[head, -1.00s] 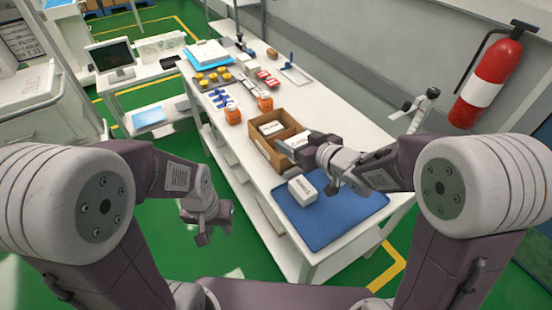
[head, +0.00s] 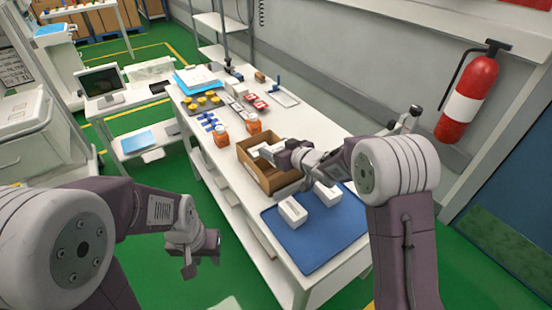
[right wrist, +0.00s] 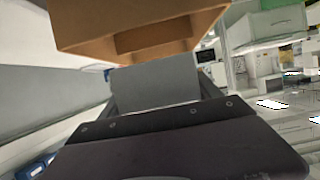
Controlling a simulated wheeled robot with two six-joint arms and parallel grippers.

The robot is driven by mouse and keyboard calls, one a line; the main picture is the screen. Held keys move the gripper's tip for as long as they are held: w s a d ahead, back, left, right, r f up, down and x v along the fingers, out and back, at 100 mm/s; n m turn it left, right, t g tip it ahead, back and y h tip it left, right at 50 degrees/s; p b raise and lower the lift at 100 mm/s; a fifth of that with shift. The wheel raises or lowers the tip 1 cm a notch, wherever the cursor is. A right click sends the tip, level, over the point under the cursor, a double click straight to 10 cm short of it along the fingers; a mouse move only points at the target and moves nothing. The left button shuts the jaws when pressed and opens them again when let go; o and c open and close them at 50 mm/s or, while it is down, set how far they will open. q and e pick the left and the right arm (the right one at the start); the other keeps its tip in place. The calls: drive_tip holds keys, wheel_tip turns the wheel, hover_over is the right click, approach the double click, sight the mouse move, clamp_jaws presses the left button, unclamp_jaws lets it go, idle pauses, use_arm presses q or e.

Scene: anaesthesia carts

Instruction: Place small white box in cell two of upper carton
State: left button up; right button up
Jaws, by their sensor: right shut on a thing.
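The brown open carton (head: 290,184) stands on the white table, behind the blue mat. My right gripper (head: 271,152) is over the carton, shut on a small white box (head: 262,150) that is partly hidden by the fingers. How deep the box sits, and over which cell, I cannot tell. In the right wrist view the carton (right wrist: 150,38) fills the top, close to the fingers, and a grey flat face (right wrist: 157,82) shows between them. My left gripper (head: 203,254) hangs empty beside the table, its fingers apart.
Two white boxes lie on the blue mat (head: 300,245): one at the left (head: 292,212), one at the right (head: 327,193). Orange-capped jars (head: 254,125), blue items, yellow items and red packs stand farther back. A fire extinguisher (head: 468,98) hangs on the wall.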

drive_tip(key=f, duration=0.3)
drive_tip(key=f+b, duration=0.1)
drive_tip(key=shift+w+f, duration=0.25)
drive_tip(key=shift+f, duration=0.1)
drive_tip(key=shift+f+b, duration=0.45)
drive_tip(key=shift+b, duration=0.05)
drive_tip(key=o, duration=1.4)
drive_tip(key=shift+o, duration=0.2)
drive_tip(key=shift+r, duration=0.1)
